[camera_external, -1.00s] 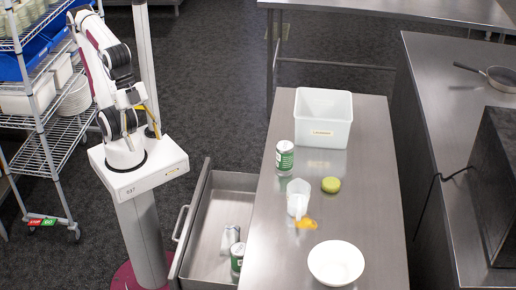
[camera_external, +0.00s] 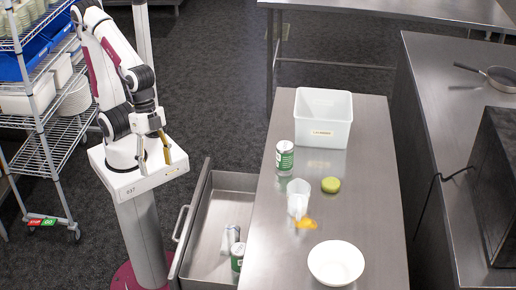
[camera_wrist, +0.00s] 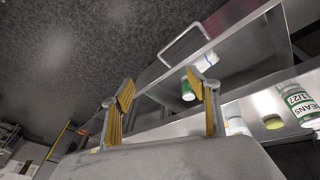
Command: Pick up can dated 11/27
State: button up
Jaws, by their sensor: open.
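A green-and-white can (camera_external: 285,158) stands upright on the steel table in front of the white bin. In the wrist view, a can (camera_wrist: 298,103) at the right edge has a label that seems to read "BEANS" and "1/27", with its left part cut off. A second green-and-white can (camera_external: 237,257) is in the open drawer; it also shows in the wrist view (camera_wrist: 188,91). My gripper (camera_external: 156,152) is open and empty above my base, left of the drawer and apart from every can. Its yellow-padded fingers show in the wrist view (camera_wrist: 160,88).
The open drawer (camera_external: 207,215) also holds a pale cylinder (camera_external: 229,238) lying down. A wire rack (camera_external: 45,130) stands left.

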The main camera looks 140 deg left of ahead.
aim_at(277, 150)
jog(key=w+a+f+n+t+y, duration=0.1)
jog(key=w+a+f+n+t, duration=0.2)
jog(key=w+a, duration=0.5)
jog(key=w+a+f+n+t+y, duration=0.1)
jog(key=w+a+f+n+y, duration=0.2)
jog(key=w, duration=0.9)
jog(key=a+n+y, duration=0.1)
jog(key=a, duration=0.4)
jog(key=a+f+n+g+y, duration=0.1)
jog(key=a+n+y, duration=0.1)
jog(key=a, duration=0.3)
jog(key=s+a+n+y, duration=0.1)
jog(key=a+n, duration=0.1)
jog(key=a, duration=0.3)
jog(key=shift+f+g+y, duration=0.35)
jog(key=shift+g+y, duration=0.05)
jog(key=s+a+r+g+y, duration=0.1)
jog(key=s+a, duration=0.1)
jog(key=s+a+r+n+g+y, duration=0.1)
jog(key=s+a+r, duration=0.1)
jog(key=a, duration=0.1)
jog(key=s+a+r+n+g+y, duration=0.1)
jog(key=s+a+r+y, duration=0.1)
jog(key=shift+s+a, duration=0.15)
jog(key=shift+s, duration=0.25)
jog(key=shift+a+f, duration=0.1)
jog(key=shift+x, duration=1.25)
